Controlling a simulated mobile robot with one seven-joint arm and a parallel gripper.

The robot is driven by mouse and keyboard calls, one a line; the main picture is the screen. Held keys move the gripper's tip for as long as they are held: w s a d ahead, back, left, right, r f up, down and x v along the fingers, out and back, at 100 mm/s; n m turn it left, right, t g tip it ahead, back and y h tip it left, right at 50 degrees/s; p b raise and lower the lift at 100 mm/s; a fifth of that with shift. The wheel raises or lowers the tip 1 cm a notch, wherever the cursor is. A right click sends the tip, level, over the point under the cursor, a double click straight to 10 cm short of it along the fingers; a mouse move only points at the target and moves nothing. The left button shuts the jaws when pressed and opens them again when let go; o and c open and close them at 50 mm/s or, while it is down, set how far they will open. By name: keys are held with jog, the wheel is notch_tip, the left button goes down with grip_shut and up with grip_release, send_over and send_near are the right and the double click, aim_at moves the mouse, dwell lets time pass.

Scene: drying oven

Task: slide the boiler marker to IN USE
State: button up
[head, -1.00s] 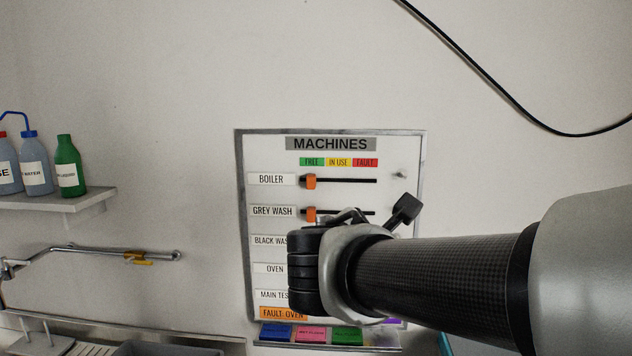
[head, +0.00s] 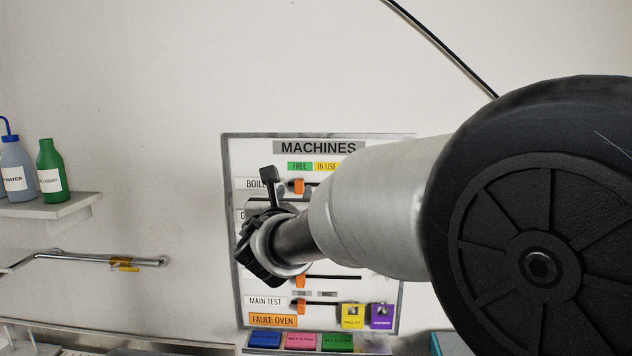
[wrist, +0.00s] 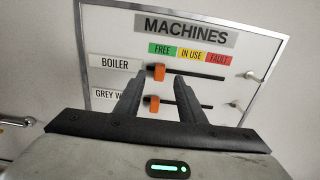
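The MACHINES board (head: 228,200) hangs on the wall. Its orange boiler marker (head: 298,186) sits at the left end of the top slot, under the green FREE label (head: 299,166). The yellow IN USE label (head: 326,166) is to its right. In the wrist view the boiler marker (wrist: 157,72) is also at the slot's left end, just beyond my gripper (wrist: 158,82). The two fingers stand apart with nothing between them, below the marker's row. In the head view my arm hides the board's middle and upper right, including the FAULT label, which the wrist view shows (wrist: 218,59).
The grey wash marker (wrist: 152,103) shows between my fingers, further back. Lower down are a main test marker (head: 300,307) and yellow and purple cards (head: 352,316). A shelf with bottles (head: 60,207) and a wall rail (head: 100,260) stand left. A cable hangs above.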

aim_at(298, 183)
jog(key=w+p, duration=0.1)
jog(key=w, duration=0.6)
jog(key=shift+w+d, duration=0.15)
jog(key=shift+w, duration=0.1)
grip_shut()
